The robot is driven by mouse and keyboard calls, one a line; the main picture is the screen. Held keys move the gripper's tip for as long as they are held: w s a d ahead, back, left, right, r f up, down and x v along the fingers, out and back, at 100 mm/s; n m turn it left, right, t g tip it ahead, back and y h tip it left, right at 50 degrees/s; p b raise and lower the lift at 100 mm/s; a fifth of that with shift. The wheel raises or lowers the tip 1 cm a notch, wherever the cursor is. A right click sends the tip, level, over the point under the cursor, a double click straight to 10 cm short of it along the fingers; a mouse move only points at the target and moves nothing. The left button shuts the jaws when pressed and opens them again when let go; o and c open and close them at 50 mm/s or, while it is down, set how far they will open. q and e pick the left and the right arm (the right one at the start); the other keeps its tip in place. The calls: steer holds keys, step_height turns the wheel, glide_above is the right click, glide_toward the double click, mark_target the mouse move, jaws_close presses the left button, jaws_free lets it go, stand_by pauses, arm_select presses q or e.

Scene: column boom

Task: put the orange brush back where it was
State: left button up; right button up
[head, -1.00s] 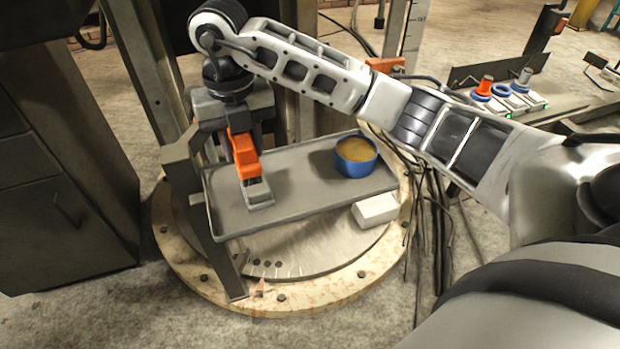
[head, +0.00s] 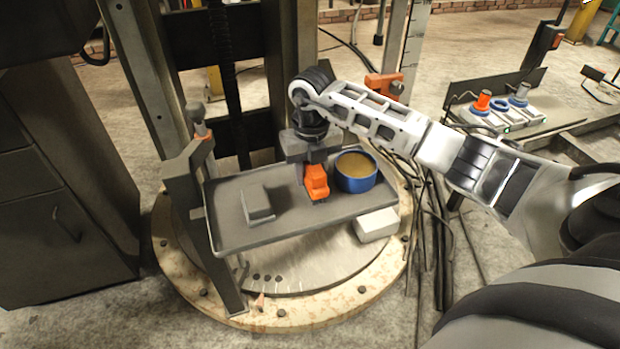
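My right gripper (head: 312,163), on the arm coming in from the right, points down over the grey tray (head: 285,226). It is shut on the orange brush (head: 316,182), which is roughly upright with a small dark end at the bottom. The brush is just left of a blue pot (head: 356,182) with yellowish-brown contents. I cannot tell whether its lower end touches the tray. A grey stepped block (head: 258,205) stands on the left part of the tray, apart from the brush. The fingertips are mostly hidden. My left gripper is not in view.
A grey post (head: 205,252) stands at the tray's left end, with a knobbed fitting (head: 202,128) above it. A white block (head: 376,225) lies below the tray's right end. Cables (head: 428,230) hang at the right. The tray's front middle is clear.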

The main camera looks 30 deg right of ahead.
steer(key=shift+a+f, duration=0.1)
steer(key=shift+f, duration=1.05)
steer(key=shift+c, duration=0.4)
steer(key=o, duration=1)
steer(key=shift+c, duration=0.2)
